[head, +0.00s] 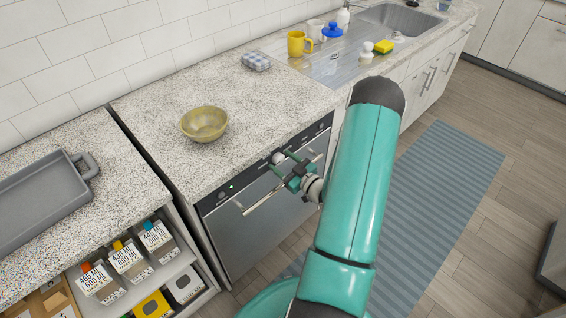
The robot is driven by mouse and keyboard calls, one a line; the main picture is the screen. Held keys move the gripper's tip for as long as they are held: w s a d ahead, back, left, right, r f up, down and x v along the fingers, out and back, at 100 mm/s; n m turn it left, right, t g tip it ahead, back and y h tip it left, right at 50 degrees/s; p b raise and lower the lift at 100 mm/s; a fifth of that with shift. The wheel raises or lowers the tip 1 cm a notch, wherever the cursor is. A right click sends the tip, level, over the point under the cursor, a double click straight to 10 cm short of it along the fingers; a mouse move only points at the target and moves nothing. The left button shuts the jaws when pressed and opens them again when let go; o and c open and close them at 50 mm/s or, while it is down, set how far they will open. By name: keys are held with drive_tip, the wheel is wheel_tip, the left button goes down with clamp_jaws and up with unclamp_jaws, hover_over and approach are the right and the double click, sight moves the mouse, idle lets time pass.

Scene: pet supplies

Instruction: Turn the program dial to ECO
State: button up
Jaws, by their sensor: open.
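The dishwasher (262,225) has a steel front and a dark control strip along its top edge. A round, light grey program dial (278,157) is on this strip. The ECO mark and the dial's pointer are too small to read. My gripper (284,163) is open, in front of the strip, with its fingertips close to the dial. I cannot tell whether they touch it. Part of the strip behind my gripper is hidden.
The door's bar handle (262,199) runs just below my gripper. A green light (231,187) shows on the strip's left. A yellowish bowl (204,123) stands on the counter above. An open shelf with cartons (128,260) is at left.

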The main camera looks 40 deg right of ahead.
drive_tip(key=shift+w, duration=0.2)
drive_tip(key=c, duration=1)
drive_tip(key=shift+m, duration=0.3)
drive_tip(key=m, duration=1.1)
drive_tip(key=shift+a, duration=0.1)
